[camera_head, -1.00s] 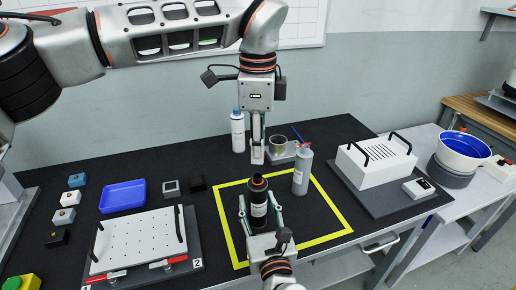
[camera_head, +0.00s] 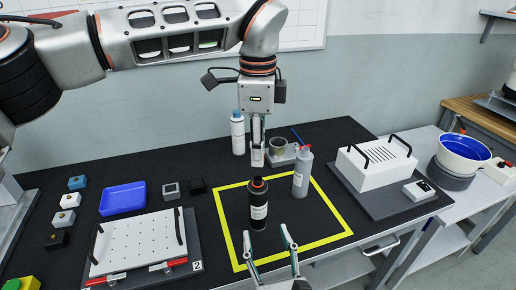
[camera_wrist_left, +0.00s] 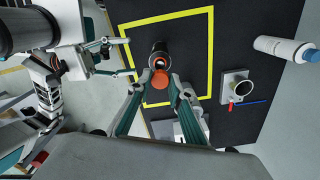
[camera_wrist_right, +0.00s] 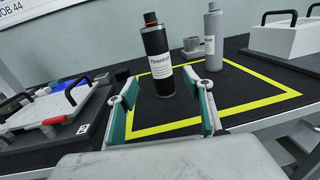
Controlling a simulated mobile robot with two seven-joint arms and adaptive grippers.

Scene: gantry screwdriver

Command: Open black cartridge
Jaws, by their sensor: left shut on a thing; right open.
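The black cartridge (camera_head: 258,213), with a white label and an orange-red ring near its top, stands upright inside the yellow square. It also shows in the right wrist view (camera_wrist_right: 157,60). My left gripper (camera_head: 257,158) is just above the cartridge, pointing down. In the left wrist view its fingers are shut on an orange-red round piece (camera_wrist_left: 160,80), which looks like a cap, beside the cartridge's top (camera_wrist_left: 159,56). My right gripper (camera_head: 267,236) is open and empty in front of the cartridge, apart from it.
A grey bottle (camera_head: 302,173) stands close right of the cartridge. A metal cup (camera_head: 278,144) and a white bottle (camera_head: 238,132) are behind. A perforated white plate (camera_head: 137,242) lies left, a white box (camera_head: 375,165) right. The yellow-taped area (camera_head: 330,212) is mostly clear.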

